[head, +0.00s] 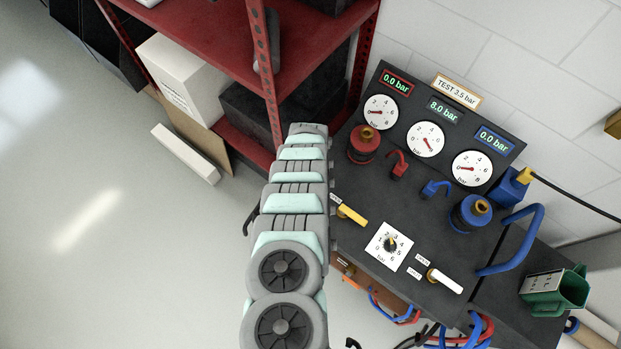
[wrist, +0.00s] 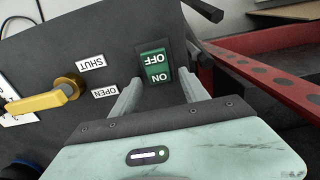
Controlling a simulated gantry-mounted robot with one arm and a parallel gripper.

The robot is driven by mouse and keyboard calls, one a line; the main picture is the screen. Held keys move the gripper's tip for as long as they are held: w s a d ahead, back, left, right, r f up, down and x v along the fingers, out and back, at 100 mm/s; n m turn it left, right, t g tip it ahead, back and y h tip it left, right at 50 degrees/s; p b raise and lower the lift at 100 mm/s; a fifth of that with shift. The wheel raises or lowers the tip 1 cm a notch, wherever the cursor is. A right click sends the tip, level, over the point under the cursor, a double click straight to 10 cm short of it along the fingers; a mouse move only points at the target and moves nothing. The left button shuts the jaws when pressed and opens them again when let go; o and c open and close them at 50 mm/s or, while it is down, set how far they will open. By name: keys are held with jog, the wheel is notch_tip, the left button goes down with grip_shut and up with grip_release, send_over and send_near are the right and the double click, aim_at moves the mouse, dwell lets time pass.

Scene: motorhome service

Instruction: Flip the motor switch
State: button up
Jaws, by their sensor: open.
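The motor switch is a green rocker (wrist: 155,65) marked OFF and ON, set in a black frame on the dark panel in the wrist view. My gripper (wrist: 157,88) is open, with one finger on each side of the lower part of the switch. I cannot tell whether the fingertips touch the panel. I cannot tell which way the rocker is tilted. In the head view my arm covers the switch and the gripper.
A yellow lever (head: 352,214) with SHUT and OPEN labels sits beside the switch. The panel (head: 345,150) also bears a dial (head: 389,246), a white lever (head: 444,280), gauges and red and blue fittings. A red shelf (head: 200,30) stands close to my arm.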

grip_shut()
dwell(0.6)
